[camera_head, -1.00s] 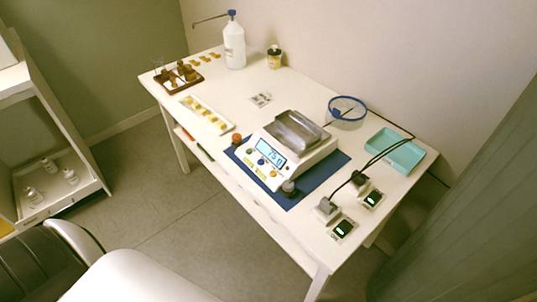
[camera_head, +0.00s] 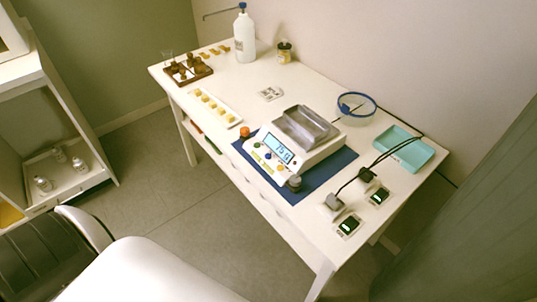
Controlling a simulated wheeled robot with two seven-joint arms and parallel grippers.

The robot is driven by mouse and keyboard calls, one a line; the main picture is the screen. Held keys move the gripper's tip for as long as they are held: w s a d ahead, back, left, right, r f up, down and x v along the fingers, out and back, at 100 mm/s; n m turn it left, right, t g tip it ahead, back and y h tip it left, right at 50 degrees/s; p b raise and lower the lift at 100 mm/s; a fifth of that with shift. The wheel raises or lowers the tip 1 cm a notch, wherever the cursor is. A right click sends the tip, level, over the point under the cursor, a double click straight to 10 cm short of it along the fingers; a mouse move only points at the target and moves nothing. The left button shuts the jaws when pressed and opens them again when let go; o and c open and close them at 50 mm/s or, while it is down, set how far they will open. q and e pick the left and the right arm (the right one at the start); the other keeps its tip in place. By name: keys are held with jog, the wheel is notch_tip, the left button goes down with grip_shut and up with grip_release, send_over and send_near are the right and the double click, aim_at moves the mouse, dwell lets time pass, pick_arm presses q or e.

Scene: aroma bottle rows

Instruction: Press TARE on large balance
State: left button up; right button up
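The large balance (camera_head: 308,151) is white and stands on a blue mat (camera_head: 325,183) on the table. A metal tray (camera_head: 304,127) sits on top of it. Its lit display (camera_head: 278,149) shows digits that look like 75 and a blurred last character. Several small coloured buttons, green, blue and yellow, lie around the display; their labels are too small to read. An orange-topped item (camera_head: 245,132) and a dark grey knob-like item (camera_head: 294,183) are at its front corners.
The white table (camera_head: 232,93) also bears a white pump bottle (camera_head: 244,38), a brown bottle rack (camera_head: 187,72), a long white tray (camera_head: 229,118), a glass bowl (camera_head: 355,108), a teal tray (camera_head: 403,147) and two small scales (camera_head: 349,225) with black cables. A shelf (camera_head: 52,110) stands left; floor between is clear.

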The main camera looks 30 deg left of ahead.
pick_arm(q)
grip_shut()
dwell(1.1)
